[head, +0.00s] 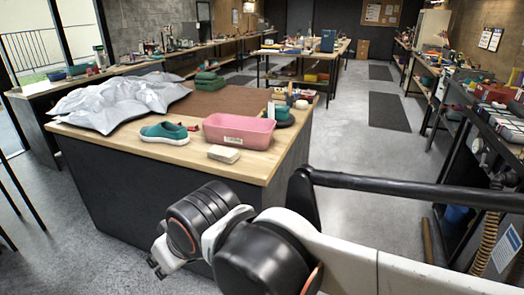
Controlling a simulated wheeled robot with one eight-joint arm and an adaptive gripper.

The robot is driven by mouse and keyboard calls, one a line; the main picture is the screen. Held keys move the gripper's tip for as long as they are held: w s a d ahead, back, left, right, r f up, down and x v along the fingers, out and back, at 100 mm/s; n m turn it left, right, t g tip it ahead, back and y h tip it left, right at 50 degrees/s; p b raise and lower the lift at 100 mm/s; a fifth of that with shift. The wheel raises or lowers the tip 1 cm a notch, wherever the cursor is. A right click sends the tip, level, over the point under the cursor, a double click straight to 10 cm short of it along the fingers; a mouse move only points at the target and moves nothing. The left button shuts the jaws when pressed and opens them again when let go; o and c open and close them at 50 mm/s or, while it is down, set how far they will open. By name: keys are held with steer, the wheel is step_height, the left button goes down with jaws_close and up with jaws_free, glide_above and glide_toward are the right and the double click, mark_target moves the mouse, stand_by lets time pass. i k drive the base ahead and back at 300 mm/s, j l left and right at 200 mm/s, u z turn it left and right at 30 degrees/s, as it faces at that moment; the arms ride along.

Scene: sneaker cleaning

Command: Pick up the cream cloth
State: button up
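A small cream, block-like item (224,154), which looks like the folded cream cloth, lies flat near the front edge of the wooden-topped table (190,157). It sits just in front of the pink tub, and nothing covers it. My arm reaches in from the lower right. My gripper (156,268) shows only as a small dark part at the arm's end, low in front of the table and below its top. It is well apart from the cream cloth. Its fingers are too small and too hidden to tell whether they are open.
Close to the cloth are a pink tub (239,131) and a teal shoe (164,133). A crumpled silver sheet (118,99), folded green cloths (208,83) and a brown mat (225,101) lie farther back. Grey floor (345,150) is clear right of the table; shelves line the right.

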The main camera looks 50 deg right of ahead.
mark_target(225, 155)
steer(key=z, duration=1.15)
